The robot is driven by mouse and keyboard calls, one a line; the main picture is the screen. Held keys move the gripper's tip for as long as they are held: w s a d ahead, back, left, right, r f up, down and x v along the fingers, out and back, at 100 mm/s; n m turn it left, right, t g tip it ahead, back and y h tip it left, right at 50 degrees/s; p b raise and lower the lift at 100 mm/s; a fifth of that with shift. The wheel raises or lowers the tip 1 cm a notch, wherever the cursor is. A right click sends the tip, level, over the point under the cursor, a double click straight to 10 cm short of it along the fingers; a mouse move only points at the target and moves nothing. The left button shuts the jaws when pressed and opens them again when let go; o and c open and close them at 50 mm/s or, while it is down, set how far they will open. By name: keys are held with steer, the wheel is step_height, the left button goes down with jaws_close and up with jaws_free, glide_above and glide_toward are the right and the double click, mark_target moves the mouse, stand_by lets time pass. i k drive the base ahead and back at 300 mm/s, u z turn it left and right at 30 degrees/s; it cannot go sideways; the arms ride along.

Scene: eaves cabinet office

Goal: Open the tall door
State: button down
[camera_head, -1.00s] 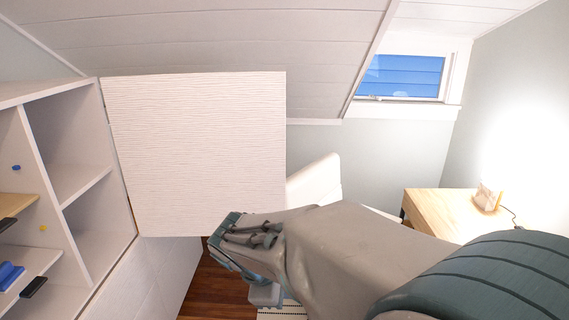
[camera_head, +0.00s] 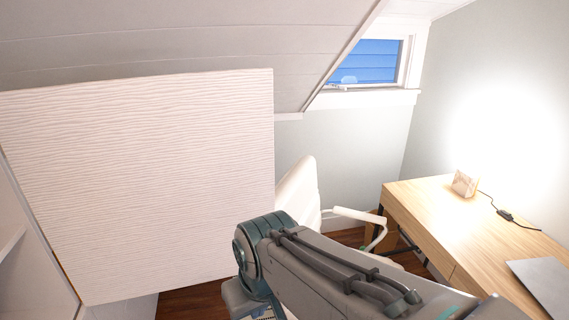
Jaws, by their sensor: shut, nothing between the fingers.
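A white door with a ribbed face (camera_head: 150,185) stands swung out from the cabinet (camera_head: 25,235) on the left, its hinged edge at the left. Its free edge is near the middle of the picture. A strip of another white panel (camera_head: 125,306) shows below it at the bottom edge. I cannot tell from this view which of the two is the tall door. My arm crosses the lower middle, and its bent joint is close in front of the ribbed door's lower right corner in the picture. Whether they touch is unclear. My gripper is out of the picture below.
A white chair (camera_head: 300,195) with an armrest stands behind my arm. A wooden desk (camera_head: 455,220) with a laptop (camera_head: 545,283) and a small box (camera_head: 465,184) is at the right. The ceiling slopes low above the door. Some wooden floor (camera_head: 195,300) shows below the door.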

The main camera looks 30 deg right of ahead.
mark_target(138, 187)
steer(key=z, duration=0.8)
steer(key=i, duration=0.8)
steer(key=z, duration=0.8)
